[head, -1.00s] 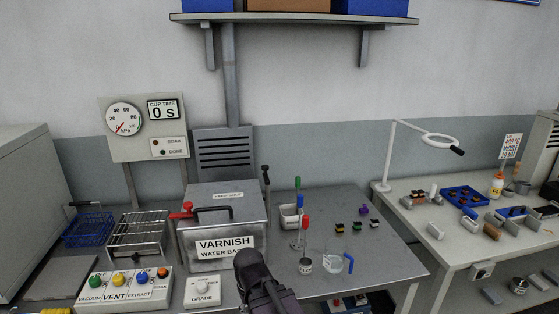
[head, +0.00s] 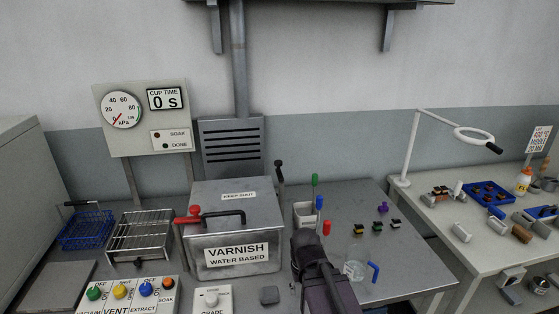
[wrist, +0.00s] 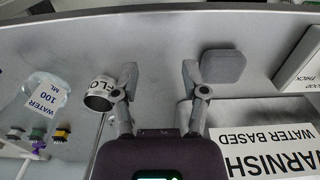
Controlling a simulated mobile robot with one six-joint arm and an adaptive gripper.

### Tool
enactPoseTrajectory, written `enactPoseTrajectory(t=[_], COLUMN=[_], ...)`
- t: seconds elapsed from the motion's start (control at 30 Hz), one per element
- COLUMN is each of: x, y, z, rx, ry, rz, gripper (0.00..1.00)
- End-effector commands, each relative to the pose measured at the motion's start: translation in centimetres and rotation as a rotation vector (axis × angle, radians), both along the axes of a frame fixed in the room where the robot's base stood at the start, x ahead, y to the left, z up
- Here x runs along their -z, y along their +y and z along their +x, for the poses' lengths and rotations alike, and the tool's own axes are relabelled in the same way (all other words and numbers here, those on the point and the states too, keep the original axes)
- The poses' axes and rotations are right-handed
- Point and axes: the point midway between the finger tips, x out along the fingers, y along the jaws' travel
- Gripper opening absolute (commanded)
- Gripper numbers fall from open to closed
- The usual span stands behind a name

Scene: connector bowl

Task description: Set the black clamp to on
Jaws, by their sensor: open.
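The black clamp (head: 279,169) stands at the right rear corner of the varnish tank (head: 238,266) in the head view, its black-knobbed lever upright. I cannot make it out in the wrist view. The red clamp (head: 190,218) at the tank's left has its lever lying flat. In the wrist view my gripper (wrist: 160,80) is open, with nothing between its fingers. In the head view its dark body is right of the tank's front, in front of and apart from the black clamp; its fingertips are hidden there.
A grey block (wrist: 223,65) and a small labelled cup (wrist: 100,93) lie near my fingers. A glass beaker (head: 355,270), bottle brushes and small connectors (head: 378,227) are to the right. A switch box (head: 125,297) and wire racks are at left. Bare bench shows behind the connectors.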

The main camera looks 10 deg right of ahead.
Motion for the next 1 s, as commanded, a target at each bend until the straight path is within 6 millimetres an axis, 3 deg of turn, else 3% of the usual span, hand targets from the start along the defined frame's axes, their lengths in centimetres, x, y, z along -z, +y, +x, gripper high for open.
enactPoseTrajectory(t=[0.13, 0.23, 0.47, 0.77, 1.0], x=[0.0, 0.0, -1.4, -6.3, -11.2], y=[0.0, 0.0, 0.0, -0.2, -0.2], z=[0.0, 0.0, 0.9, 4.5, 8.8], rx=[0.0, -0.001, -0.013, -0.061, -0.128], ry=[0.0, 0.0, -0.001, -0.006, -0.011], rz=[0.0, 0.0, 0.0, 0.0, 0.0], gripper=[0.57, 0.81, 0.81, 0.81, 0.81])
